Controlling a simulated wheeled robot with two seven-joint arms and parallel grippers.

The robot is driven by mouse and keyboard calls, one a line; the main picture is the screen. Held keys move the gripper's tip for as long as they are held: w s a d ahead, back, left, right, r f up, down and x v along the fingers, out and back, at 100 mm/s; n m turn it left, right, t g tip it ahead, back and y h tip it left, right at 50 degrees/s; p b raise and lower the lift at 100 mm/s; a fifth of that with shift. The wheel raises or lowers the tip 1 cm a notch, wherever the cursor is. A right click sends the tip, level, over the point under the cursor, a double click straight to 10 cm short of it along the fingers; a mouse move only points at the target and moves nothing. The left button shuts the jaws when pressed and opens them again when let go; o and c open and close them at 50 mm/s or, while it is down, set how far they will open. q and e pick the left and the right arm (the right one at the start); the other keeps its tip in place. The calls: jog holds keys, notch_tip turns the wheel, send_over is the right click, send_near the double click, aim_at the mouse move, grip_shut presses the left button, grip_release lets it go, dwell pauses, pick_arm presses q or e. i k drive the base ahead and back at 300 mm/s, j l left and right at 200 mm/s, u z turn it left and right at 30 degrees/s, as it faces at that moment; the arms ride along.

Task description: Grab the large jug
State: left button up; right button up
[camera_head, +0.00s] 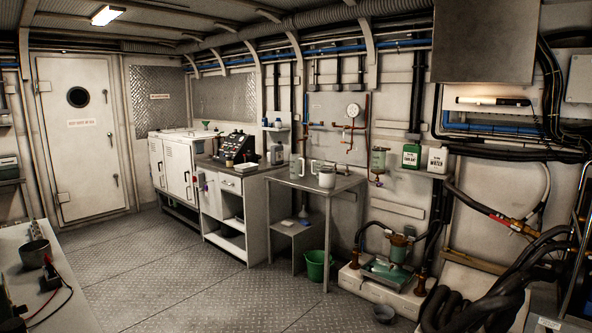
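Two clear jugs stand on the small steel table (290,179) in the middle distance. The left jug (297,168) looks taller; the right jug (315,166) is partly hidden behind a pale grey pot (326,179). They are small in the picture, so their exact sizes are hard to tell. A whitish canister (277,154) stands on the counter to their left. Neither of my grippers shows in the head view, so nothing is seen touching the jugs.
A green bucket (316,266) stands on the floor by the steel table. A green pump unit (389,270) and thick black hoses (480,292) crowd the right. A workbench (70,270) with a dark pot (35,254) is at the left. The floor (190,285) between is clear.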

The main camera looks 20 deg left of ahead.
aim_at(295, 160)
jog(key=i+l+z, duration=0.1)
jog(key=i+l+u, duration=0.15)
jog(key=i, duration=0.35)
jog(key=i+l+u, duration=0.15)
jog(key=i, duration=0.35)
jog(key=i+l+u, duration=0.1)
jog(key=i+l, duration=0.2)
jog(key=i, duration=0.15)
jog(key=i+l+u, duration=0.15)
jog(key=i+l, duration=0.15)
jog(key=i, duration=0.15)
jog(key=i+j+u, duration=0.25)
jog(key=i+u, duration=0.15)
jog(key=i, duration=0.3)
jog(key=i+u, duration=0.35)
jog(key=i, duration=0.4)
jog(key=i+l+u, duration=0.2)
jog(key=i+u, duration=0.2)
jog(key=i, duration=0.3)
